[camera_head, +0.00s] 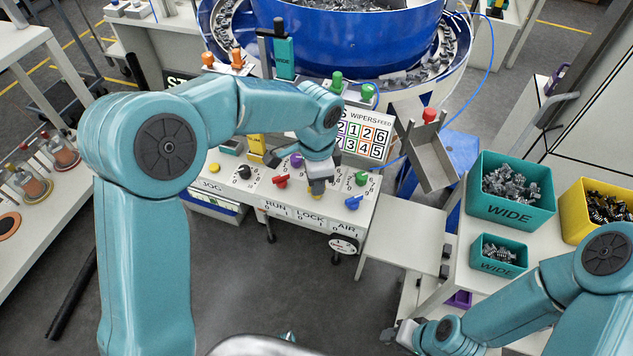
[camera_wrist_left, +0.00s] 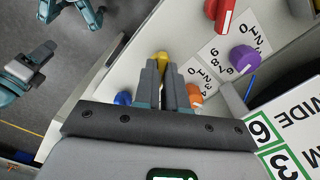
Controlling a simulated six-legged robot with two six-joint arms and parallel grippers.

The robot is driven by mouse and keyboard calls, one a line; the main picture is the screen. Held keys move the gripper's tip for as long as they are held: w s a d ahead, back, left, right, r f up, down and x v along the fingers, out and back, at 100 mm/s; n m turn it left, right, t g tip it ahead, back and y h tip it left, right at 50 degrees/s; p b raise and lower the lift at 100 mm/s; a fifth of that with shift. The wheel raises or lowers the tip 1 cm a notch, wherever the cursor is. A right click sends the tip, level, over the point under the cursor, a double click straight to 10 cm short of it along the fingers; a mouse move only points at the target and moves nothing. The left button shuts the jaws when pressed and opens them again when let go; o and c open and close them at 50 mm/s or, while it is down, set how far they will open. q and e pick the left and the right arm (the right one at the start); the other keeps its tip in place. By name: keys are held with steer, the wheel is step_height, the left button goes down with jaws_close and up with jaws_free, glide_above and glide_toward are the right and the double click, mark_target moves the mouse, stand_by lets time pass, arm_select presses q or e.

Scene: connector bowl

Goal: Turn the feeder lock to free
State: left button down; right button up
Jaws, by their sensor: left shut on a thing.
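The feeder's control panel (camera_head: 225,182) is a white sloped board with coloured knobs and a front strip lettered RUN, LOCK and AIR. My left gripper (camera_head: 317,187) reaches down onto the panel above the LOCK lettering, between a red knob (camera_head: 281,181) and a blue knob (camera_head: 353,202). In the left wrist view its two fingers (camera_wrist_left: 165,85) are closed together on a yellow knob (camera_wrist_left: 161,57), which shows partly at their tips. The fingers hide most of this knob and its scale. My right gripper (camera_head: 403,336) is low at the right, away from the panel; its jaws are unclear.
Purple (camera_wrist_left: 242,58) and orange (camera_wrist_left: 195,95) knobs stand close to the left fingers. A blue bowl (camera_head: 335,40) rises behind the panel. A chute (camera_head: 432,160) and teal WIDE bins (camera_head: 515,212) are to the right. Grey floor is open in front.

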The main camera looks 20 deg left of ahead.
arm_select(q)
steer(key=shift+n, duration=1.2)
steer(key=shift+r+b, duration=0.1)
steer(key=shift+b, duration=0.2)
steer(key=c, duration=1.2)
jaws_free()
step_height(320, 180, up, 16)
steer(key=p, duration=0.1)
steer(key=shift+r, duration=0.1)
